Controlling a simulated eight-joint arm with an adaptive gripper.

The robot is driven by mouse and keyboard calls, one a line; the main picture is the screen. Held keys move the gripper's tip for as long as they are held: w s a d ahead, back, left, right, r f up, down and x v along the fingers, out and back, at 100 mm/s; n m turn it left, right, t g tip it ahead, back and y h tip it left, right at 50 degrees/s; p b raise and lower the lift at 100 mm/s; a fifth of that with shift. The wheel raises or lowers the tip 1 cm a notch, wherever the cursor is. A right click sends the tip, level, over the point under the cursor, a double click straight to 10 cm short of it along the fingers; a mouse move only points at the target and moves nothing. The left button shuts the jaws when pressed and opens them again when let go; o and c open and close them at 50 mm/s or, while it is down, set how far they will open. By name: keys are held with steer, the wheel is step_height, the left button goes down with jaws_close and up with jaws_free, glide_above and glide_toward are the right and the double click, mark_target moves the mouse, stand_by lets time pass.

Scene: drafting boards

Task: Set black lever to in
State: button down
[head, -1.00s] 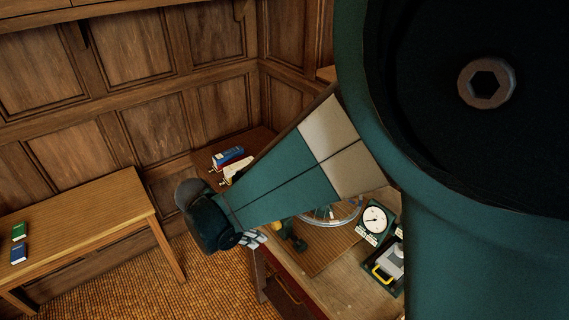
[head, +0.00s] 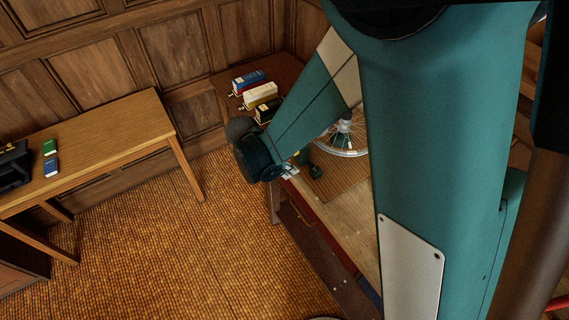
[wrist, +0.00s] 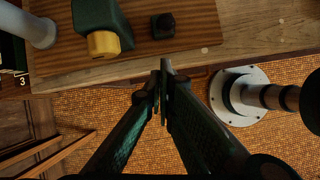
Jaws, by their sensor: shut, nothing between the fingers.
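No part can be clearly told as the black lever. At the bench's far end in the head view, a black box-like unit (head: 266,110) with a brass-coloured end is partly behind my arm. A small black knob on a square base (wrist: 163,25) sits on the board in the wrist view. My gripper (wrist: 163,73) is shut and empty, with its fingertips near the bench's front edge and the floor beyond them. In the head view my gripper (head: 290,171) shows small beside that edge.
A blue unit (head: 249,82) and a white unit (head: 261,95) stand by the black one. A dark green block with a yellow end (wrist: 103,43) and a spoked wheel (head: 343,138) are on the bench. A side table (head: 110,140) stands left, with open floor (head: 170,250) between.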

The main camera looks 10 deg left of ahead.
mark_target(313, 168)
steer(key=shift+w+d+r, duration=0.2)
steer(key=shift+w+d, duration=0.2)
steer(key=shift+d, duration=0.25)
steer(key=shift+w+d+r, duration=0.2)
steer(key=shift+w+d, duration=0.15)
steer(key=shift+d, duration=0.25)
steer(key=shift+w+d+r+g+y, duration=0.15)
steer(key=shift+d+r+g+y, duration=0.1)
steer(key=shift+g+y, duration=0.2)
steer(key=shift+w+d+r+g+y, duration=0.1)
steer(key=shift+r+g+y, duration=0.1)
steer(key=shift+g+y, duration=0.25)
steer(key=w+d+r+g+y+b, duration=0.1)
steer(key=w+d+r+b, duration=0.1)
steer(key=w+d, duration=0.3)
steer(key=shift+w+d+r+b, duration=0.3)
steer(key=shift+w+r+b, duration=0.1)
steer(key=shift+b, duration=0.15)
stand_by(0.5)
steer(key=shift+s+a+r, duration=0.1)
stand_by(0.5)
